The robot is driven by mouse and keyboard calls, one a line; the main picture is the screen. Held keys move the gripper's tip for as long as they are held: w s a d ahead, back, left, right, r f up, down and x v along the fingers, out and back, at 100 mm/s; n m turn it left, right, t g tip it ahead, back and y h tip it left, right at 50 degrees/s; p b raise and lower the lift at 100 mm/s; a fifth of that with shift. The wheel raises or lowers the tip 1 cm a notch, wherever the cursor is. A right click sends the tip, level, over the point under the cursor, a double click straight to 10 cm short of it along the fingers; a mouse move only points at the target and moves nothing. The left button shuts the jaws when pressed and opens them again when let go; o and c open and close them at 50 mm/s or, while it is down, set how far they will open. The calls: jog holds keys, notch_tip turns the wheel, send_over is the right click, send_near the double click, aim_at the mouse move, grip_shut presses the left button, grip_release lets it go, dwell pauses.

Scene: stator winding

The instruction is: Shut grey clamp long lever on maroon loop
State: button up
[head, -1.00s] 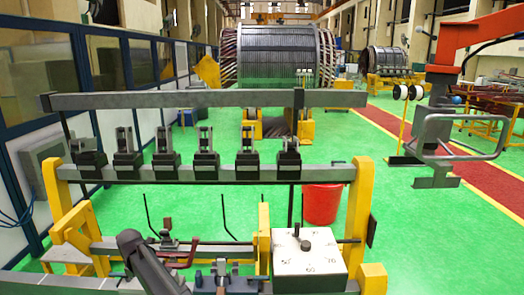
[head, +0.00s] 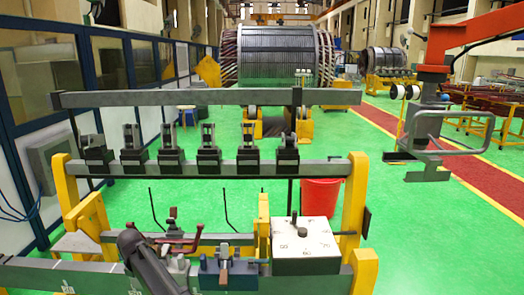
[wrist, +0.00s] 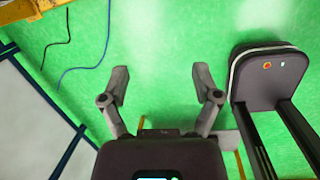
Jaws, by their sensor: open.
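A small dark grey clamp (head: 172,226) with a reddish tip stands on the near beam of the yellow-posted stand, left of centre in the head view. A maroon loop (head: 192,242) shows as a narrow bent bar beside it. The clamp's long lever is too small to make out surely, and I cannot tell whether it is shut. In the wrist view my gripper (wrist: 162,84) is open, with its two fingers wide apart and nothing between them. It points at green floor. Neither clamp nor loop shows in the wrist view.
A blue vise-like fixture (head: 228,271) and a white-topped box with a dial (head: 305,243) stand to the right on the near beam. Several upright black clamps line the rear rail (head: 330,166). A red bucket (head: 321,198) stands behind. Cables (wrist: 90,70) lie on the floor.

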jog(key=s+d+m, duration=0.2)
jog(key=d+m, duration=1.5)
jog(key=d, duration=1.8)
jog(key=s+d+m, duration=0.4)
jog(key=d+m, duration=0.1)
jog(key=d, duration=0.2)
jog(key=s+d+m+g, duration=0.1)
jog(key=s+d+m, duration=0.3)
jog(key=d+m, duration=0.2)
jog(key=s+d+m+h, duration=0.1)
jog(key=s+d+m, duration=0.4)
jog(key=d, duration=0.5)
jog(key=shift+d+f+m+g, duration=0.15)
jog(key=shift+d+m+g, duration=0.1)
jog(key=shift+m+g, duration=0.25)
